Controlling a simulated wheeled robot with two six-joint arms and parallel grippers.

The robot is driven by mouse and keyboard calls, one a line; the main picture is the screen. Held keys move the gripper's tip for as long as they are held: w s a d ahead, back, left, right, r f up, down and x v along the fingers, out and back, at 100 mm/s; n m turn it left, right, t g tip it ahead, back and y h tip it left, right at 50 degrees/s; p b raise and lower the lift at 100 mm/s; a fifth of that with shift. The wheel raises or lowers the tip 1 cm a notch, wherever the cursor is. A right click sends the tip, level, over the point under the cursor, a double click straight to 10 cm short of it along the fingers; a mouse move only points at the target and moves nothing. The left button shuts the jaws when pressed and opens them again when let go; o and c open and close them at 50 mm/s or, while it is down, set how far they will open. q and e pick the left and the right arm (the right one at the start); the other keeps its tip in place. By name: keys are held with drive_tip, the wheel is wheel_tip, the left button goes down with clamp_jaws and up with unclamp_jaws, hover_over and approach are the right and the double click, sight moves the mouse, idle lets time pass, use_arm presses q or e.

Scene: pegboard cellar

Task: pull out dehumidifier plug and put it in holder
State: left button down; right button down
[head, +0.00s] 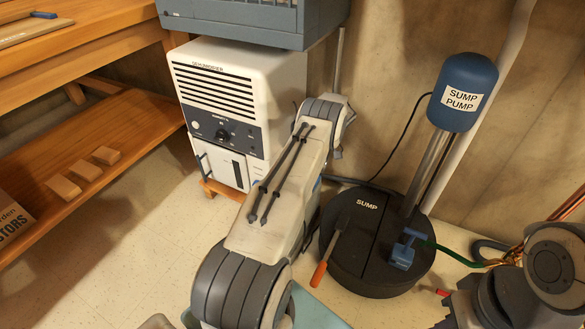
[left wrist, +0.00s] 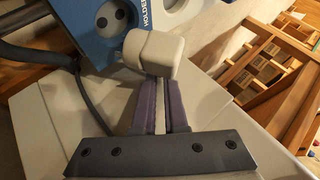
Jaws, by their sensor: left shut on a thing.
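In the left wrist view, my left gripper (left wrist: 162,82) is shut on a pale, rounded plug (left wrist: 150,52) at its fingertips. I cannot tell whether the plug touches the panel. In the head view the white dehumidifier (head: 225,95) stands by the wall, and my left arm reaches up past its right side. The gripper and plug are hidden there. My right gripper does not show.
A black sump lid (head: 365,275) with a blue-topped sump pump (head: 464,92) stands right of my left arm. An orange-handled tool (head: 320,272) lies on it. A wooden bench (head: 90,130) is at left. A blue-grey crate (head: 250,22) is above the dehumidifier. A dark cable (left wrist: 90,105) hangs left of my gripper.

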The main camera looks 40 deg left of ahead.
use_arm(q)
drive_tip(key=shift+w+d+b, duration=0.35)
drive_tip(key=shift+w+d, duration=0.1)
drive_tip(key=shift+d, duration=0.15)
idle(0.3)
drive_tip(key=shift+d+f, duration=0.1)
drive_tip(key=shift+f, duration=0.35)
idle(1.0)
drive_tip(key=shift+f+b, duration=0.45)
drive_tip(key=shift+f, duration=0.05)
idle(0.8)
drive_tip(key=shift+w, duration=0.1)
idle(0.5)
drive_tip(key=shift+f+b, duration=0.4)
drive_tip(key=shift+b, duration=0.15)
drive_tip(key=shift+r+p, duration=0.5)
drive_tip(key=shift+r, duration=0.15)
idle(0.6)
drive_tip(key=shift+r+p, duration=1.55)
drive_tip(key=shift+r, duration=0.6)
